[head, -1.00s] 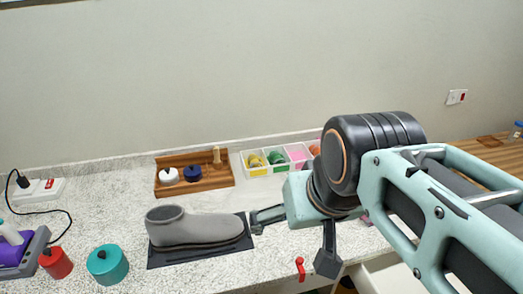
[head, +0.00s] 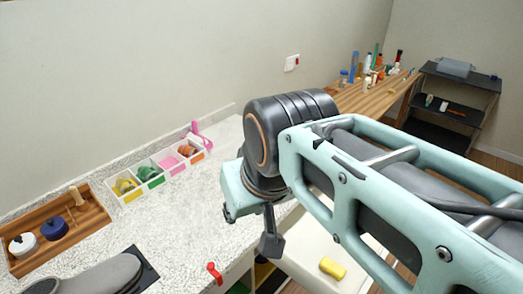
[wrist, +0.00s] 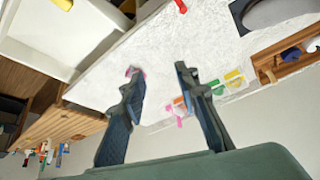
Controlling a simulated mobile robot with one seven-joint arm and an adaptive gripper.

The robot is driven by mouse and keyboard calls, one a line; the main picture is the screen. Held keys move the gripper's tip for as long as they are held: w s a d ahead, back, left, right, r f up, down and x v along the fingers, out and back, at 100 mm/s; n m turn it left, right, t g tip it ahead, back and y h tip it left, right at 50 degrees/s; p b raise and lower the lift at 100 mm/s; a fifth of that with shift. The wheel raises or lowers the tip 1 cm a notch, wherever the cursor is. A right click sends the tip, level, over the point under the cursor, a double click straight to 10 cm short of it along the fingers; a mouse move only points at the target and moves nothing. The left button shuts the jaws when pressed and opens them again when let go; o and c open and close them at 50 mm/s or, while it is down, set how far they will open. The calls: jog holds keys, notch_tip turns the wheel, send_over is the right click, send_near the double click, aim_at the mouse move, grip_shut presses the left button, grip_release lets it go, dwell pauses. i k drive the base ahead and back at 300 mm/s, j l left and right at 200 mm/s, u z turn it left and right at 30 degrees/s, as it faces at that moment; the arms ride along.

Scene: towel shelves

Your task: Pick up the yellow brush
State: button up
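A small yellow block-like thing (head: 332,268) lies on a pale surface below the counter, at the lower middle of the head view. Its edge shows at the top left of the wrist view (wrist: 62,4). I cannot tell whether it is the brush; no bristles or handle are clear. My gripper (wrist: 158,70) is open and empty, its two fingers apart. In the head view my gripper (head: 249,228) hangs by the counter's right edge, left of and above the yellow thing in the picture, apart from it. My arm covers part of that area.
A white divided tray (head: 153,180) with colored items, a wooden tray (head: 90,215) with lidded pots and a grey shoe form (head: 105,275) stand on the speckled counter. A red clip (head: 214,272) is at its edge. A wooden table (head: 375,95) and dark shelf (head: 440,110) stand beyond.

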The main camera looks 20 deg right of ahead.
aim_at(329, 266)
jog(key=z, duration=1.3)
jog(key=l+u, duration=0.1)
jog(key=l, duration=0.2)
jog(key=j+z, duration=0.45)
jog(key=k+z, duration=0.15)
jog(key=i+l+z, duration=0.1)
jog(key=z, duration=0.15)
jog(key=i+l+z, duration=0.15)
jog(key=z, duration=0.15)
jog(key=k+j+u, duration=0.2)
jog(key=i+l, duration=0.1)
